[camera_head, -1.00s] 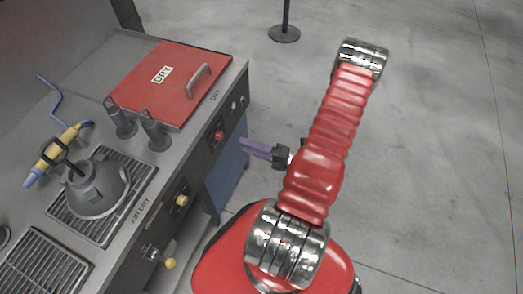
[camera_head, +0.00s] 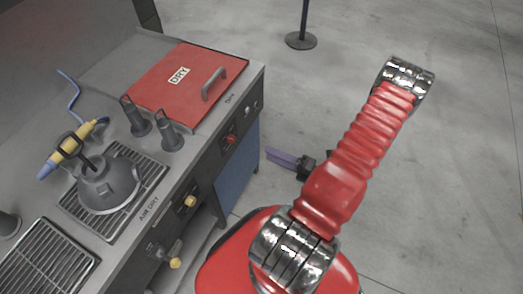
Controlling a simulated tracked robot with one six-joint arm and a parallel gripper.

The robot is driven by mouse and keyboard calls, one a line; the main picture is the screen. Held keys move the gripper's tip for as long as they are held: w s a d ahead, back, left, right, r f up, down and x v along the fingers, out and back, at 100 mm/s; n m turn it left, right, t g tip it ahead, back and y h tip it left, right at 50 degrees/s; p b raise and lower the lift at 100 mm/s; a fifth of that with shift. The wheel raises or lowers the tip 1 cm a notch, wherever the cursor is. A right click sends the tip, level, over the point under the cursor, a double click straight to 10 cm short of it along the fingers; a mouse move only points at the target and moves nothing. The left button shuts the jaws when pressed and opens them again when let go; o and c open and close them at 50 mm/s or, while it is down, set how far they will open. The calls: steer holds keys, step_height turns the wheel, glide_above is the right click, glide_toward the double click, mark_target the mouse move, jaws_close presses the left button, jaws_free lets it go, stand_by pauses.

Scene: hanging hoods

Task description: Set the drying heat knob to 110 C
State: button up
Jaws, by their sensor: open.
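The front panel below the red DRY lid (camera_head: 190,80) carries a red knob (camera_head: 230,140), with a small pale knob or dial (camera_head: 247,111) farther along. I cannot read any temperature marks, so I cannot tell the setting of the drying heat knob. My gripper (camera_head: 275,156), with purple fingers, is in front of the panel, to the right of the red knob and apart from it. It is open and empty. My red arm hides part of the gripper's base side.
Yellow knobs (camera_head: 190,201) sit nearer on the same panel. A grey hood (camera_head: 108,188) stands on the AIR DRY grate (camera_head: 150,172). A post with a round base (camera_head: 301,41) stands on the floor behind. The grey floor to the right is clear.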

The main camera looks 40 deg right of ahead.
mark_target(235, 140)
steer(key=n, duration=1)
steer(key=n+y, duration=0.1)
steer(key=n, duration=0.4)
steer(key=shift+s+d+r, duration=0.15)
steer(key=shift+d, duration=0.15)
steer(key=shift+x, duration=6.9)
steer(key=shift+a, duration=0.1)
steer(key=c, duration=1)
